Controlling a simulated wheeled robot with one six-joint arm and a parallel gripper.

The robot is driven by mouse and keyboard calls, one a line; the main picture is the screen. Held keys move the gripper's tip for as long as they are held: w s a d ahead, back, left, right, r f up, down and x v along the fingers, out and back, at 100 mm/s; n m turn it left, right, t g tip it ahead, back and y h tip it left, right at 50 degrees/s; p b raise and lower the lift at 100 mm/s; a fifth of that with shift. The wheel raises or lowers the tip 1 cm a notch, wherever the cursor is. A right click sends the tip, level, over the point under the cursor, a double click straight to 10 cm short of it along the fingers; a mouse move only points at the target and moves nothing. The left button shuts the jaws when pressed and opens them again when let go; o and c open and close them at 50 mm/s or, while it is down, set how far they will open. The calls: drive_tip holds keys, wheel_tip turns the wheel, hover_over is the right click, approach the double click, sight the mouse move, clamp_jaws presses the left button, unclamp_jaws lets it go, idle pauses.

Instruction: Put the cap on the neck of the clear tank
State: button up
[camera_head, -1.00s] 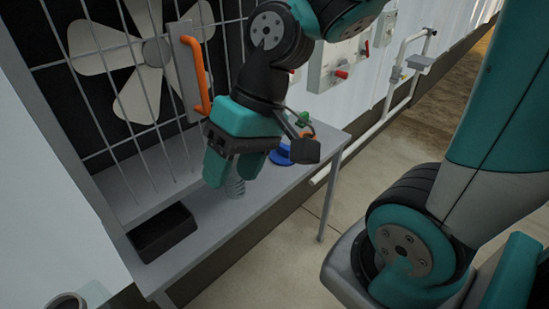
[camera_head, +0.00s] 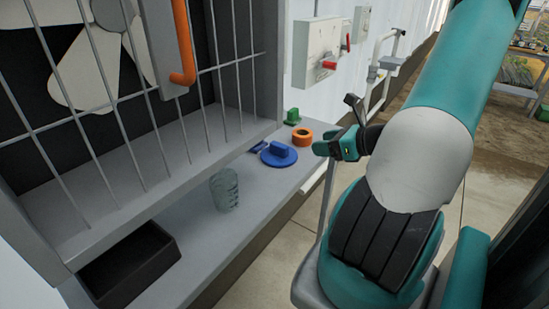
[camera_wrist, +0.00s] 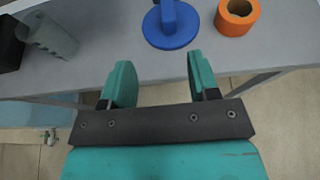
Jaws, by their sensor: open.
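A blue disc with a raised grip, which looks like the cap (camera_head: 280,153), lies on the grey shelf. It also shows in the wrist view (camera_wrist: 172,26), ahead of my fingers. My gripper (camera_head: 327,149) is open and empty, off the shelf's front edge, to the right of the blue disc and apart from it. Both fingers (camera_wrist: 160,78) are spread with nothing between them. A ribbed, see-through grey cylinder (camera_head: 224,190) stands on the shelf to the left of the disc. It also shows in the wrist view (camera_wrist: 48,36). I cannot tell whether it is the clear tank; no tank neck is clear.
An orange ring (camera_head: 302,136) and a small green piece (camera_head: 292,116) lie behind the disc. A black open box (camera_head: 130,268) sits at the shelf's left end. A wire grille with an orange handle (camera_head: 182,45) stands behind. Free shelf lies between cylinder and disc.

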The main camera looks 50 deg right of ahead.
approach(280, 145)
drive_tip(key=x, duration=0.5)
drive_tip(key=shift+w+a+r, duration=0.1)
drive_tip(key=shift+a, duration=0.15)
drive_tip(key=x, duration=0.5)
drive_tip(key=shift+w+d+f, duration=0.15)
drive_tip(key=shift+d+f, duration=0.05)
drive_tip(key=shift+d, duration=0.15)
clamp_jaws()
